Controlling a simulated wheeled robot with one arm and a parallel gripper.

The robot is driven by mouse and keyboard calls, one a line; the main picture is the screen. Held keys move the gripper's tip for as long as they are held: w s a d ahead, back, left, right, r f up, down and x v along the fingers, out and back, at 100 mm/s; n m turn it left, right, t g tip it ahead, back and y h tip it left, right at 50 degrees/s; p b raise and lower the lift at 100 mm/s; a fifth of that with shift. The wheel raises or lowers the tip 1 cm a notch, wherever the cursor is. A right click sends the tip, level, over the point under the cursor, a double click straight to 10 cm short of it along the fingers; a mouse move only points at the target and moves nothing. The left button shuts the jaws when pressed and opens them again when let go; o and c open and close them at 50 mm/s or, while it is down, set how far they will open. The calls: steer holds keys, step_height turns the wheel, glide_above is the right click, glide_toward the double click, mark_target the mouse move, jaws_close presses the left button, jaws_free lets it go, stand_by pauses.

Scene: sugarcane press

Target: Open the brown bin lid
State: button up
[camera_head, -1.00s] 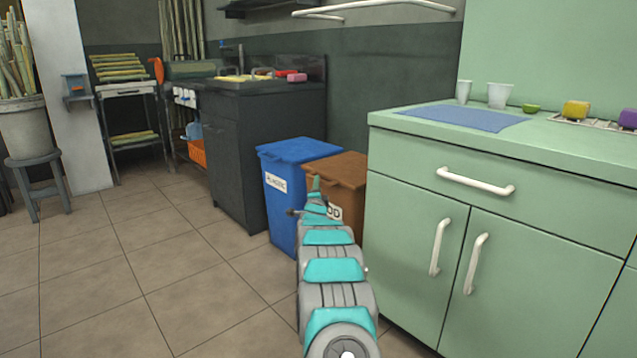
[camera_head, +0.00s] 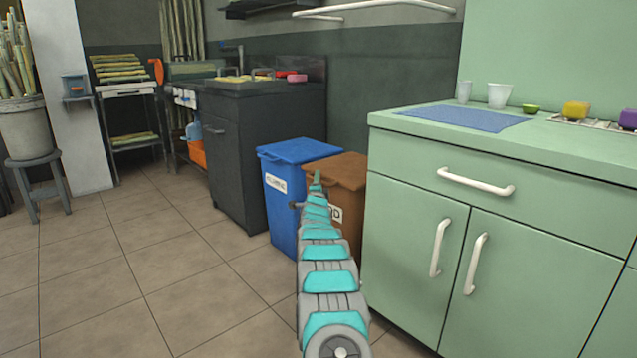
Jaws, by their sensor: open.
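The brown bin (camera_head: 351,207) stands between the blue bin and the green cabinet, with a white label on its front partly hidden by my arm. Its brown lid (camera_head: 345,168) lies flat and shut on top. My arm reaches forward from the bottom of the view to the front of the bins. My gripper (camera_head: 317,178) is at its far end, small in the picture, in front of the lid's left front edge. It is open, with no object seen in it. I cannot tell whether it touches the lid.
The blue bin (camera_head: 292,195), lid shut, stands close on the left. The green cabinet (camera_head: 415,240) with white handles is close on the right. A dark counter unit (camera_head: 240,150) stands behind the blue bin. The tiled floor (camera_head: 170,265) at left is clear.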

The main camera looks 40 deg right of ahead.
jaws_close()
stand_by(1.3)
